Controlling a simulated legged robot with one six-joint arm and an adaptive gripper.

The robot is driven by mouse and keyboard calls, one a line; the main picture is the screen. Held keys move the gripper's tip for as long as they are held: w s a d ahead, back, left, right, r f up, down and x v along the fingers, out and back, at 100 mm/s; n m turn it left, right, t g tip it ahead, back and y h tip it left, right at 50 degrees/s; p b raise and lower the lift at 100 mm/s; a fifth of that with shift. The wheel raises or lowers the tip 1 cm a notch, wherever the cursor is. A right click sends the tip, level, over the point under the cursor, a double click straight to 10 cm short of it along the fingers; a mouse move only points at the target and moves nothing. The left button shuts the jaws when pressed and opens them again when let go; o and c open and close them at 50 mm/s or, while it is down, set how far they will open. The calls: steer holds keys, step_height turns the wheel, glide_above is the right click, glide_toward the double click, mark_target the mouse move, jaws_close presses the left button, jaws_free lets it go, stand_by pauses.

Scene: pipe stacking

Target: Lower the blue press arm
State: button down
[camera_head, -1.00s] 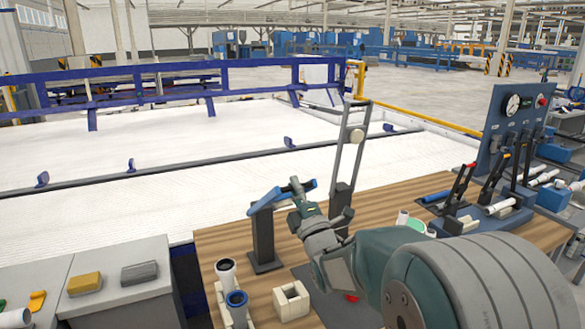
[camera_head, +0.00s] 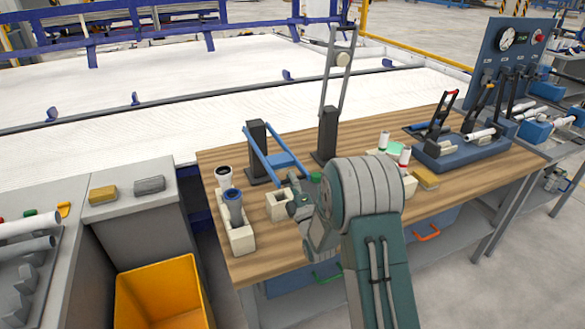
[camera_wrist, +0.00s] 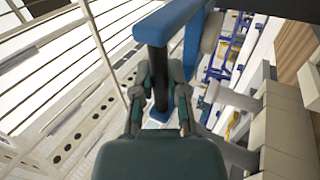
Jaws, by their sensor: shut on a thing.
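The blue press arm (camera_head: 260,150) slopes down from the top of its black post (camera_head: 257,140) towards the front of the wooden bench. A blue cross-piece (camera_head: 281,160) shows across it. In the wrist view the blue arm (camera_wrist: 172,24) is large at the top, with a dark round bar below it. My gripper (camera_wrist: 160,78) has its fingers on both sides of that dark bar, close against it. In the head view my gripper (camera_head: 298,203) is low near the arm's front end, partly hidden by my own arm links, so the contact is not clear there.
A cream holder (camera_head: 236,240) with dark and blue-topped pipes stands left of my gripper, beside a small cream block (camera_head: 279,206). A tall grey frame (camera_head: 329,130) rises behind. A blue lever unit (camera_head: 462,150) sits right. A yellow bin (camera_head: 160,295) is at front left.

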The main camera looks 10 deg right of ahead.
steer(key=shift+f, duration=0.75)
steer(key=c, duration=0.7)
jaws_free()
steer(key=shift+o, duration=0.2)
steer(key=v, duration=0.7)
steer(key=shift+s, duration=0.2)
steer(key=shift+f, duration=0.1)
